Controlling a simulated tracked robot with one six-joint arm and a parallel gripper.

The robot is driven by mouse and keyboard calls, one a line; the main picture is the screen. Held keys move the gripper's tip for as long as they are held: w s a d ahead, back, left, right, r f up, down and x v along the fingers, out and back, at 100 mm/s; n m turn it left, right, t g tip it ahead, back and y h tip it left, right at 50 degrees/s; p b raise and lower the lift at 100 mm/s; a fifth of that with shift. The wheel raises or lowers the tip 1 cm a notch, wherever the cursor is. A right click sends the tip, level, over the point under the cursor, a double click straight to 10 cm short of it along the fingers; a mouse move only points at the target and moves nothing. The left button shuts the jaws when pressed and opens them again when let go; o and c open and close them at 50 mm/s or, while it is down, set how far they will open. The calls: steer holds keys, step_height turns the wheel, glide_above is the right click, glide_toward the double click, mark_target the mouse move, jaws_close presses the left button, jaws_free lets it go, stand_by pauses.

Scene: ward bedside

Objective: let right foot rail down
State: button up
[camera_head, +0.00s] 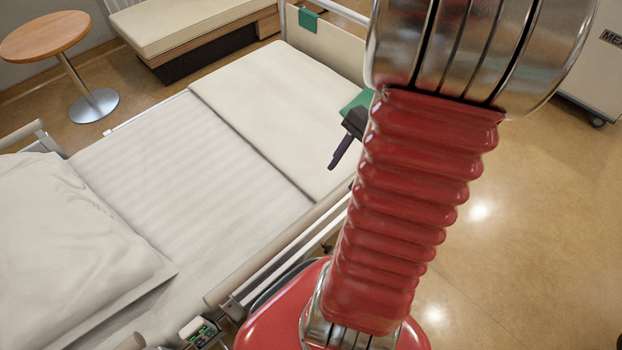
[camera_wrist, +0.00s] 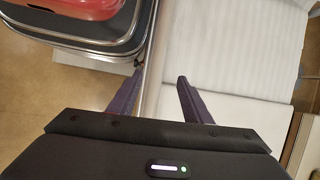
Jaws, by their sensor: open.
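The bed's near-side rail, a beige bar with a metal bar below it (camera_head: 290,250), runs along the mattress edge toward the foot. Its far end passes behind my arm, and I cannot tell there where the foot rail begins or whether it is raised. In the wrist view a pale metal bar (camera_wrist: 152,62) runs lengthwise along the bed edge, in line with the gap between my fingers. My gripper (camera_wrist: 158,98) is open, with dark purple fingers apart and nothing seen held. In the head view my gripper (camera_head: 343,152) is partly hidden by my arm, over the mattress's near edge. No release catch is distinguishable.
The bed's white mattress (camera_head: 275,115) has a pillow (camera_head: 65,225) at the left. A handset (camera_head: 198,332) is at the near edge. A green cloth (camera_head: 309,20) hangs on the footboard (camera_head: 325,40). A round table (camera_head: 45,38) stands beyond.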

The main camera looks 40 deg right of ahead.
mark_target(324, 204)
steer(key=shift+s+d+f, duration=0.25)
steer(key=x, duration=1.3)
steer(key=shift+w+a+f, duration=0.2)
steer(key=shift+a+f, duration=0.1)
steer(key=shift+c, duration=0.6)
jaws_close()
steer(key=shift+d, duration=0.25)
steer(key=shift+a, duration=0.15)
